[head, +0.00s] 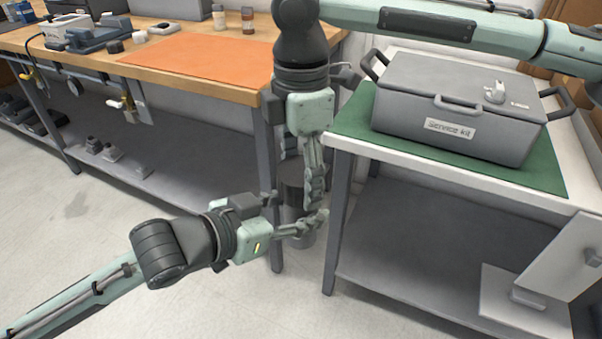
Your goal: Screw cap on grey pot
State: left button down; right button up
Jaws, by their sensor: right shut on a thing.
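A grey pot (291,214) is in the middle of the head view, in the gap between the two benches, partly hidden by my grippers. A darker round piece, seemingly the cap (291,188), shows at its upper part; whether it is seated or threaded cannot be told. My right gripper (305,190) points down from above and is shut on the cap, its fingers partly hiding it. My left gripper (300,218) reaches in from the left, its fingers beside the pot at a lower height. Whether they grip the pot cannot be told.
A wooden bench (190,27) with an orange mat (205,62) and small parts stands at the left. A white-topped bench (345,138) at the right bears a green mat (350,118) and a grey service kit case (450,105). Bare floor (60,215) lies at lower left.

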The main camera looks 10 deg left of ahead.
jog(key=m, duration=0.5)
jog(key=shift+f, duration=0.1)
jog(key=m, duration=0.6)
jog(key=shift+m, duration=0.3)
jog(key=o, duration=1.4)
jog(key=shift+c, duration=0.2)
notch_tip(320, 180, up, 12)
jog(key=shift+w, duration=0.1)
